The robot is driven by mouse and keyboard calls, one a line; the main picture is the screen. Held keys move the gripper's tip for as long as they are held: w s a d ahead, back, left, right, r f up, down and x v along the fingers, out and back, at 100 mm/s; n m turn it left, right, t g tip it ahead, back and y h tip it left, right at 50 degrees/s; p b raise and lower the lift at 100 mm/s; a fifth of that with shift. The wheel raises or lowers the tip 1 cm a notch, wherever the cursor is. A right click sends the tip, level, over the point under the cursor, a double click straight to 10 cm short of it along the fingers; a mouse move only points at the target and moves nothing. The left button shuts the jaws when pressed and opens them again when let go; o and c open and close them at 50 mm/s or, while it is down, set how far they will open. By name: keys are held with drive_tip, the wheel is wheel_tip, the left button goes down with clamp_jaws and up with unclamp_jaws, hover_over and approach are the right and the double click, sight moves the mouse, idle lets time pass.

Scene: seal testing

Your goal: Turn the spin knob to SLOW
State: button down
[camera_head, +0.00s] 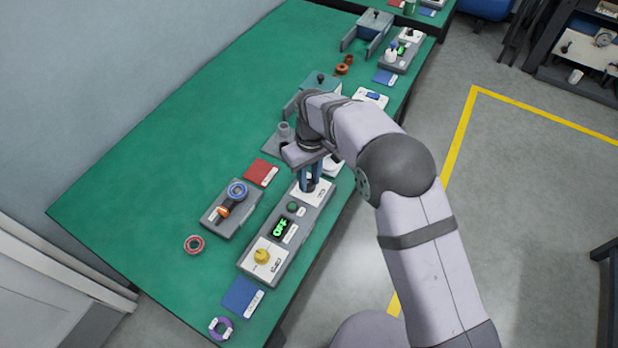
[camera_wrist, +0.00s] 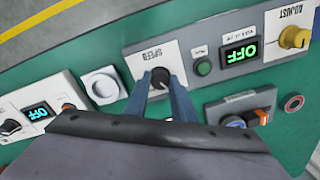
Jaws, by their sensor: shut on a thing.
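The dark spin knob (camera_wrist: 160,75) sits on a white plate at one end of a grey control box (camera_head: 246,264). The knob's pointer and the SLOW mark cannot be made out. In the head view my fingers largely hide the knob.
The same box carries a green button (camera_wrist: 204,67), a green display (camera_wrist: 241,49) reading OFF and a yellow knob (camera_wrist: 294,38). A grey fixture (camera_head: 213,216) with a blue ring and orange part stands beside it. A red ring (camera_head: 194,244) lies on clear green table (camera_head: 130,200).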

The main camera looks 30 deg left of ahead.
sight(310, 181)
drive_tip(key=shift+n, duration=1)
drive_tip(key=shift+r, duration=0.1)
drive_tip(key=c, duration=1.5)
unclamp_jaws()
drive_tip(key=shift+w+r+b, duration=0.15)
drive_tip(key=shift+r+b, duration=0.8)
drive_tip(key=shift+r, duration=2.7)
